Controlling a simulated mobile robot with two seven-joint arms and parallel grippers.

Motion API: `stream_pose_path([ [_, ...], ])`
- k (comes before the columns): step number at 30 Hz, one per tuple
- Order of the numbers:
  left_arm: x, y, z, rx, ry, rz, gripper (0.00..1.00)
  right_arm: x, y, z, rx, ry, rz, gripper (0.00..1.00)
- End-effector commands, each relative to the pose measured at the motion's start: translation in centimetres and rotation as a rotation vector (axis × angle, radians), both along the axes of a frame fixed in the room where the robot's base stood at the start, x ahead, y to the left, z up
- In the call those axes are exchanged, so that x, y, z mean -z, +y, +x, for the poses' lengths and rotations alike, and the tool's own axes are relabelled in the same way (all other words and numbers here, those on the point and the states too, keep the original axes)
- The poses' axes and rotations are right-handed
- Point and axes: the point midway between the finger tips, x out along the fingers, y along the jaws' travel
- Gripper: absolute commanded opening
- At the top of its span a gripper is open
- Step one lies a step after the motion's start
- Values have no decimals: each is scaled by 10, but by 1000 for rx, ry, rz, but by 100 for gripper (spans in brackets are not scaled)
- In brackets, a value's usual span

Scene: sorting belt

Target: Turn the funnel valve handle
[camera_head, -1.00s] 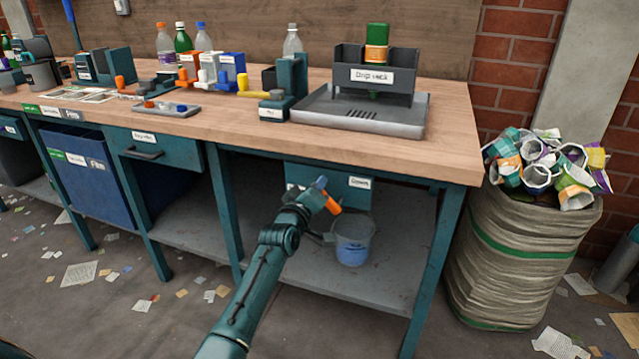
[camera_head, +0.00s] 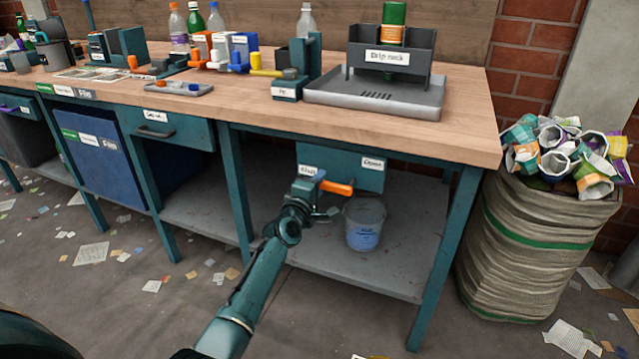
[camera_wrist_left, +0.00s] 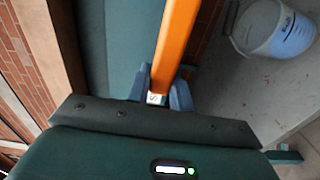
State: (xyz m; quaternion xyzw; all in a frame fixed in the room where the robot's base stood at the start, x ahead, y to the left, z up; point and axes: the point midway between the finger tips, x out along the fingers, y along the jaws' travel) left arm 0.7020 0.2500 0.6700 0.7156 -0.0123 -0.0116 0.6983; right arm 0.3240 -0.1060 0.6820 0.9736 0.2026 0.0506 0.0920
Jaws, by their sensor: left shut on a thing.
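The orange valve handle (camera_head: 338,188) is in front of a teal box (camera_head: 340,178) under the workbench. It points right, tilted slightly down. My left gripper (camera_head: 318,180) is at the handle's left end. In the left wrist view the orange handle (camera_wrist_left: 176,40) runs between the two fingers of the gripper (camera_wrist_left: 160,92), which are shut on it. The handle's pivot is hidden by the gripper. My right gripper is not in view.
A bucket (camera_head: 364,222) with blue on it stands on the lower shelf (camera_head: 280,236) below the box. A teal bench leg (camera_head: 446,245) stands to the right. A full sack of cups (camera_head: 535,235) is beside the bench. The drip rack (camera_head: 392,62) is on the bench top.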

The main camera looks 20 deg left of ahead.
Motion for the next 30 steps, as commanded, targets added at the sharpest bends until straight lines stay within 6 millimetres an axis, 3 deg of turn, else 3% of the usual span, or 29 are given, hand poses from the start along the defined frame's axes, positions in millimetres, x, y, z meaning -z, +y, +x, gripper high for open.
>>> stream_pose_path([
  [18,3,0,0,0,3,-46,0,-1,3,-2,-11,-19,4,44],
  [19,3,0,0,0,3,-46,24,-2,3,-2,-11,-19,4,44],
  [26,3,0,0,0,2,-42,43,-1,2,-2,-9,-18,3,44],
  [30,3,0,0,0,2,-41,44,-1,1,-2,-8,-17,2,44],
])
